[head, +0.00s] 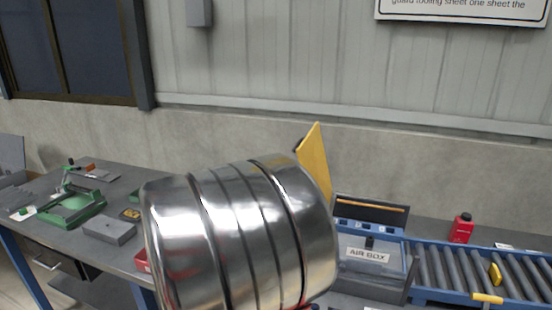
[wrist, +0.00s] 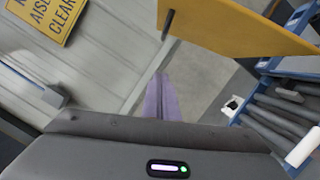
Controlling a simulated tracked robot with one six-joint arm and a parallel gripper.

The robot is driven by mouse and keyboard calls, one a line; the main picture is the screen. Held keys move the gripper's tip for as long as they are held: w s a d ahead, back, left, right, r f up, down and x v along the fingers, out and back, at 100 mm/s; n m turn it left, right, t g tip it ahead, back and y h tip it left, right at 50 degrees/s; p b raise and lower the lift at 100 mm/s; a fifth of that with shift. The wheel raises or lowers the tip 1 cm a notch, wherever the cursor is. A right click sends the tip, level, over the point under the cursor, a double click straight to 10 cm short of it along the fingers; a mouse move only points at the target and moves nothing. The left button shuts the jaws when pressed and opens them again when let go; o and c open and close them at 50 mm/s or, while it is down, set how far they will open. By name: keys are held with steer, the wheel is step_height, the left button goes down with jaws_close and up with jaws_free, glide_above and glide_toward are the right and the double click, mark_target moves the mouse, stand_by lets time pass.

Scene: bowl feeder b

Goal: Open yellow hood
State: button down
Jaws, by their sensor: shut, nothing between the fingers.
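The yellow hood (head: 315,160) shows in the head view as a flat panel standing up at a tilt, behind a large shiny ribbed cylinder that hides its lower part. In the wrist view the yellow hood (wrist: 245,28) spans the upper right, with a small dark piece at its left end. My gripper (wrist: 160,80) shows in the wrist view as purple fingers, shut and empty. The fingers are below and left of the panel in the picture, with a visible gap. I cannot tell the distance in depth. In the head view the gripper is hidden.
A box labelled AIR BOX (head: 368,256) stands right of the cylinder, beside a roller conveyor (head: 450,270). A red bottle (head: 462,228) stands behind the conveyor. A green fixture (head: 72,205) and a grey block (head: 109,230) are on the bench at left.

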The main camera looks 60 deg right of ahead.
steer(key=s+d+r, duration=0.3)
steer(key=s+d, duration=0.1)
steer(key=d, duration=0.6)
steer(key=shift+s+d, duration=0.15)
steer(key=shift+s, duration=0.05)
steer(key=shift+r, duration=0.1)
stand_by(0.5)
